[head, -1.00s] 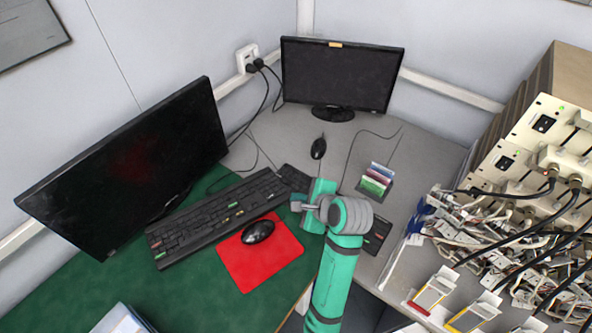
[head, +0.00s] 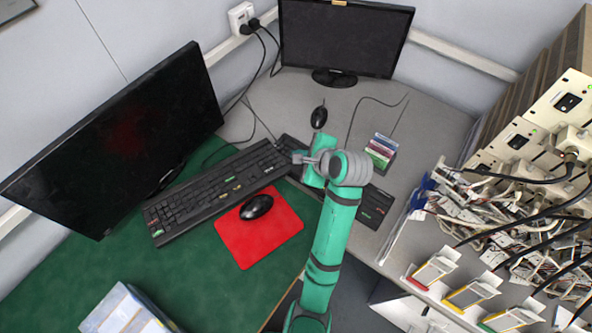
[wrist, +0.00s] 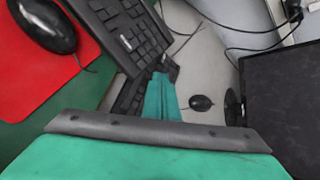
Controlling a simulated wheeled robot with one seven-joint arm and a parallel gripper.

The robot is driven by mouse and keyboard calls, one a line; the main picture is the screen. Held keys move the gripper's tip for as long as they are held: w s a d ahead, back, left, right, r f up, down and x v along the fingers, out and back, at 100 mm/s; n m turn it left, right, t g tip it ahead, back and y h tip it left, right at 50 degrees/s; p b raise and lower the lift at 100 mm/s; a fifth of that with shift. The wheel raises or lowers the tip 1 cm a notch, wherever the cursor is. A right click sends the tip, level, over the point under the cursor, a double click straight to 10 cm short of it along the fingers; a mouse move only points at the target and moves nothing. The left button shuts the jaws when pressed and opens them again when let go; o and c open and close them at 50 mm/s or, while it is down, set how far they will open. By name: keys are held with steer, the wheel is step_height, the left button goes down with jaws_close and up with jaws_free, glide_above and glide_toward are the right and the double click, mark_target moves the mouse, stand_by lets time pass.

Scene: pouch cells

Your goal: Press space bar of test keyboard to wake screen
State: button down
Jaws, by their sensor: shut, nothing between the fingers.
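A black keyboard (head: 371,207) lies on the grey desk in front of a dark monitor (head: 345,42); my arm hides its middle, including any space bar. My gripper (head: 313,178) is shut and empty, pointing down over this keyboard. In the wrist view my teal fingers (wrist: 161,82) lie across it, and I cannot tell whether they touch keys. A second black keyboard (head: 215,192) with a few coloured keys lies on the green mat to the left, before another dark monitor (head: 115,140). No label shows which is the test keyboard.
A black mouse (head: 257,207) sits on a red pad (head: 280,236); another mouse (head: 319,117) lies behind my gripper. A small holder of coloured cards (head: 381,150) stands to the right. Cabled rack equipment (head: 520,150) fills the right side.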

mark_target(298, 174)
steer(key=shift+w+f, duration=0.1)
steer(key=shift+f, duration=3.2)
steer(key=shift+d, duration=0.1)
steer(key=shift+f, duration=0.2)
steer(key=shift+f, duration=0.25)
steer(key=shift+f, duration=0.35)
steer(key=shift+r, duration=0.8)
steer(key=shift+r, duration=0.1)
